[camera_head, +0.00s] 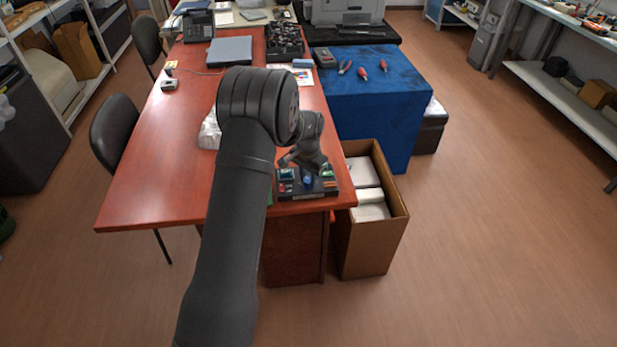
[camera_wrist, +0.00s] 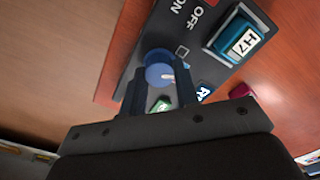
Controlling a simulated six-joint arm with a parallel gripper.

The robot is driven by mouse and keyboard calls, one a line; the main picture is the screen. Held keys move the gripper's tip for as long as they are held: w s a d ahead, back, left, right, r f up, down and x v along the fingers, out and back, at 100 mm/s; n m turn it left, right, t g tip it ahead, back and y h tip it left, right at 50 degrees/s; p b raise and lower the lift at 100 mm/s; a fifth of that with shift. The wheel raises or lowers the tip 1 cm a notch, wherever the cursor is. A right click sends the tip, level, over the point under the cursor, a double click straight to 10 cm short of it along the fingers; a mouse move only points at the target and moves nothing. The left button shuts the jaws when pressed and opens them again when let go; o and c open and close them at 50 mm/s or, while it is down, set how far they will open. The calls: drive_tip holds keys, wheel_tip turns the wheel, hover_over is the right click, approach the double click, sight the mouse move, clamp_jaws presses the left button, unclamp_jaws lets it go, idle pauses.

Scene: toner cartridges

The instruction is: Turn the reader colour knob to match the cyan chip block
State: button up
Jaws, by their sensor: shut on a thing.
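The dark reader panel (camera_head: 300,196) lies at the near right corner of the red table. Its round blue knob (camera_wrist: 157,66) has a white pointer mark aimed right in the wrist view. My gripper (camera_wrist: 159,76) is shut on the knob, one finger on each side. A cyan chip block (camera_wrist: 237,36) with a white label sits on the panel, up and right of the knob; it also shows in the head view (camera_head: 287,173). A green piece (camera_wrist: 161,104) and a blue labelled block (camera_wrist: 205,92) are partly hidden by my fingers.
OFF and ON lettering is printed on the panel. A red piece (camera_wrist: 240,90) lies near the panel. An open cardboard box (camera_head: 372,250) stands beside the table. A blue-covered table (camera_head: 375,115) with tools is behind it. The red table's left part is mostly clear.

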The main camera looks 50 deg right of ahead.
sight(309, 179)
drive_tip(key=shift+m, duration=0.5)
drive_tip(key=o, duration=1)
drive_tip(key=shift+c, duration=0.2)
wheel_tip(309, 179, up, 18)
drive_tip(key=shift+f, duration=0.25)
